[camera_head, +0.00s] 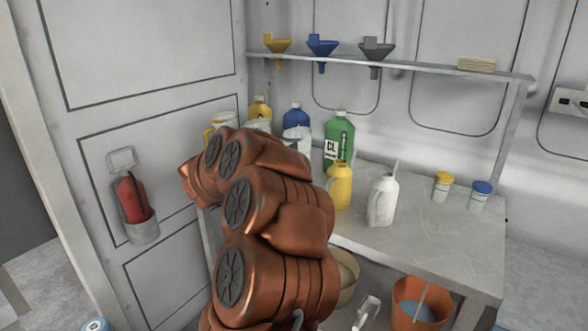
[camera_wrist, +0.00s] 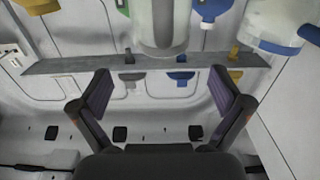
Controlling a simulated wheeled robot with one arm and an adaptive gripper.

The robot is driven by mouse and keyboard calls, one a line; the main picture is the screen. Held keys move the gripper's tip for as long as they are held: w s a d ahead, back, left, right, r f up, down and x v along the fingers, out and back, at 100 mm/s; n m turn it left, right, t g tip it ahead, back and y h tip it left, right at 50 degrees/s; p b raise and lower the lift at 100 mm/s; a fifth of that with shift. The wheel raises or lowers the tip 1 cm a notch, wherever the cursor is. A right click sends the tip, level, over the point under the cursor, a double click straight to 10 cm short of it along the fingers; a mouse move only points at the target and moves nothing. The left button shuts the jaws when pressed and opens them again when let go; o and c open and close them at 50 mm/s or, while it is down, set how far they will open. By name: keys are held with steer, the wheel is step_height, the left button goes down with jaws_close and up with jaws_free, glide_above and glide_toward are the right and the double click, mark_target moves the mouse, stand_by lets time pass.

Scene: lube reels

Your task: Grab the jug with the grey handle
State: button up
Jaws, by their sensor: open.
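In the wrist view, which looks upside down, a pale jug (camera_wrist: 164,28) with a grey vertical strip, apparently its handle, is at the top centre. It lies between and beyond the fingertips of my gripper (camera_wrist: 157,82), which is open and empty. In the head view a white jug (camera_head: 297,135) partly behind my copper arm seems to be the same one, but its handle is hidden. My gripper is hidden behind the arm there. In the wrist view a white jug with a blue handle (camera_wrist: 275,28) is to the right.
Close by on the table (camera_head: 435,240) stand a green bottle (camera_head: 333,135), a yellow jug (camera_head: 340,187), a white jug (camera_head: 383,200), and blue (camera_head: 296,116) and yellow (camera_head: 260,109) bottles. A shelf (camera_head: 420,67) with funnels is above. The front right tabletop is bare.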

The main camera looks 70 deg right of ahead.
steer(key=shift+x, duration=1.15)
steer(key=x, duration=0.5)
steer(key=shift+w+f+p, duration=0.15)
steer(key=shift+w+p, duration=0.1)
steer(key=shift+p, duration=0.15)
steer(key=shift+c, duration=0.2)
steer(key=c, duration=1.9)
